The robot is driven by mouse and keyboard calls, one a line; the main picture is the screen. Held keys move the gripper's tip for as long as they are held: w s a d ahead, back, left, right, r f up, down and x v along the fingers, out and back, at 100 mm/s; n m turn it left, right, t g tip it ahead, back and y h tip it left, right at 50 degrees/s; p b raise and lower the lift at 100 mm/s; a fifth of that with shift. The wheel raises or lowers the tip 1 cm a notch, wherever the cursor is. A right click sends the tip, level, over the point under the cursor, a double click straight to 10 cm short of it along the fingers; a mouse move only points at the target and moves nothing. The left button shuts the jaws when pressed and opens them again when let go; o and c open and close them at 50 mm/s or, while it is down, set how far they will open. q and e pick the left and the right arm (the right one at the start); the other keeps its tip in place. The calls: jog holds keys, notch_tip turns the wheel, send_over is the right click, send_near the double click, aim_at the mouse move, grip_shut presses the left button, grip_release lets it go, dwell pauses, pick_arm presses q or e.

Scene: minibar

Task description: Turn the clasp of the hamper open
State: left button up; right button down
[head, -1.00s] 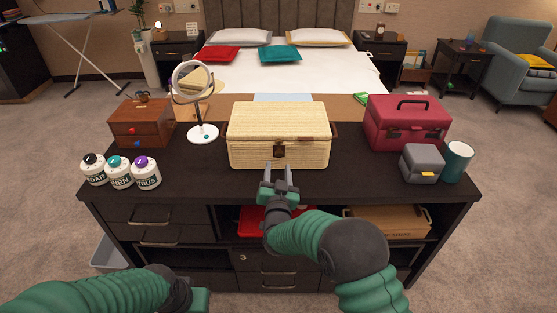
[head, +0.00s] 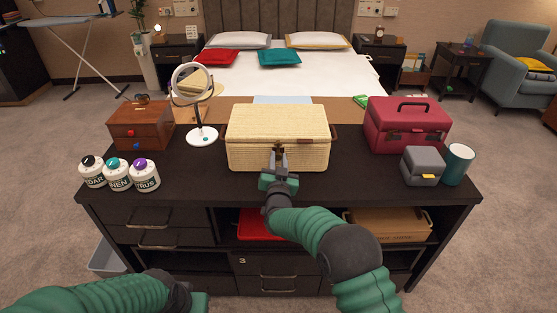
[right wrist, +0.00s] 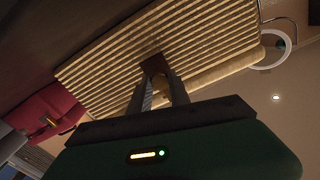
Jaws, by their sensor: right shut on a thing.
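The hamper (head: 250,148) is a cream woven box with a lid, closed, at the middle of the dark cabinet top. Its clasp (right wrist: 161,86) is a small brass-coloured piece below a brown tab on the front face. My right gripper (head: 278,158) is at the hamper's front, and in the right wrist view its two fingers (right wrist: 160,95) are shut on the clasp. The fingers hide much of the clasp in the head view. My left arm comes in at the bottom left, and its gripper (head: 199,301) is cut off by the picture's edge.
A round mirror (head: 194,85) and a wooden box (head: 141,125) stand left of the hamper. Several white jars (head: 118,175) are at the front left. A red case (head: 405,126), a grey box (head: 422,164) and a teal cup (head: 458,163) stand to the right.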

jog(key=shift+d, duration=0.2)
jog(key=m+b, duration=0.3)
jog(key=shift+f+m, duration=0.15)
jog(key=shift+m, duration=0.25)
jog(key=m+b, duration=0.3)
jog(key=m, duration=0.1)
jog(key=shift+d+m, duration=0.1)
jog(key=shift+m, duration=0.2)
jog(key=m+b, duration=0.5)
jog(key=shift+f, duration=0.2)
jog(key=shift+m+b, duration=1.6)
jog(key=shift+m, duration=0.7)
jog(key=c, duration=1.2)
grip_release()
